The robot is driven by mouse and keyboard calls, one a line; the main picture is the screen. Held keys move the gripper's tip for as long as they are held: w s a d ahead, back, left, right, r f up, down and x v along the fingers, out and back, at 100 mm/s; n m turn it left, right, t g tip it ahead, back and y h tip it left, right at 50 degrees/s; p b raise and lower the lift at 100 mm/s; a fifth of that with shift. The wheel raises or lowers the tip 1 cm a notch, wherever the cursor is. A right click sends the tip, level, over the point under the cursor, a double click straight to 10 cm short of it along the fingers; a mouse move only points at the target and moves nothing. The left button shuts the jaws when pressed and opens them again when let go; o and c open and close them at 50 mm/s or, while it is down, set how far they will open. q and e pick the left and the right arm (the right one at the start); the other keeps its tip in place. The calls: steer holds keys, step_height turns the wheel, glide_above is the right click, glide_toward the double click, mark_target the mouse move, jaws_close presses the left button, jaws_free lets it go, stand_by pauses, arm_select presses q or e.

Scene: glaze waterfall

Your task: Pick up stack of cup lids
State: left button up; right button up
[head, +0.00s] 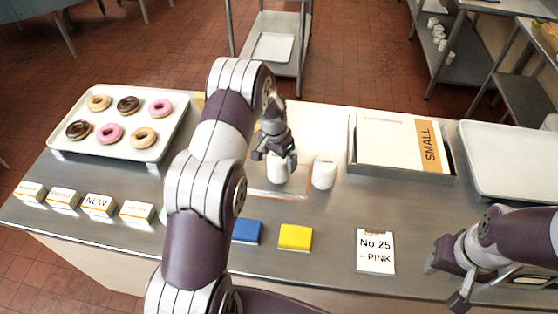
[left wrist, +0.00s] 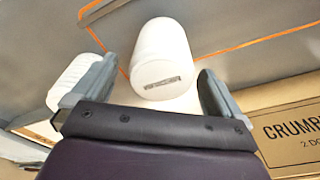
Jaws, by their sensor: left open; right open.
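A smooth white cylinder with a small dark label (left wrist: 165,60) stands between the open fingers of my left gripper (left wrist: 157,72) in the left wrist view. In the head view this white piece (head: 281,172) is under my left gripper (head: 274,156), partly covered by it. A second white stack (head: 323,172) stands just to its right; a ribbed white stack (left wrist: 76,78) shows outside the left finger in the wrist view. The label is too small to read, so I cannot tell which is the lids. My right gripper (head: 446,284) is open and empty at the front right.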

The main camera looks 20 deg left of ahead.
arm_select(q)
steer(key=shift+w+f, duration=0.2)
steer(key=shift+f, duration=0.65)
steer(key=c, duration=1)
steer(key=shift+r, duration=0.1)
steer(key=shift+c, duration=0.2)
